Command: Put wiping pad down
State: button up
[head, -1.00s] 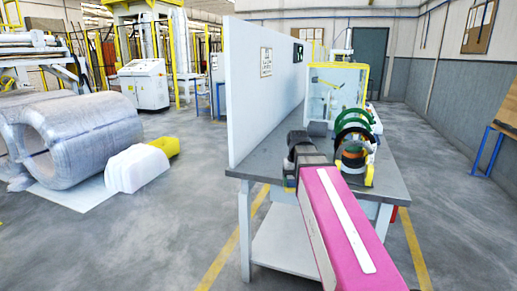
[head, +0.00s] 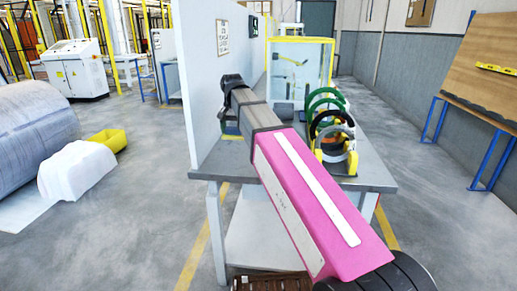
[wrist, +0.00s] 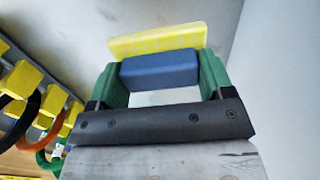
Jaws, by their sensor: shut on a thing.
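The wiping pad (wrist: 160,72) shows in the wrist view as a blue block with a wider yellow slab (wrist: 158,40) beyond it. My gripper (wrist: 160,78) is shut on the blue part, with one green finger on each side. In the head view my gripper end (head: 224,116) is over the left side of the grey workbench (head: 375,178), close to the pale upright panel (head: 190,60). My arm hides most of the gripper and pad there. I cannot tell whether the pad touches the bench top.
The bench's front right corner is bare.

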jog(key=w+d+f, duration=0.4)
jog(key=w+d, duration=0.1)
jog(key=w+d+f, duration=0.2)
jog(key=d, duration=0.1)
jog(key=shift+w+d+f, duration=0.2)
jog(key=shift+w+f, duration=0.2)
jog(key=shift+f, duration=2)
jog(key=shift+f, duration=0.1)
jog(key=o, duration=0.8)
jog(key=shift+o, duration=0.2)
notch_tip(320, 180, up, 12)
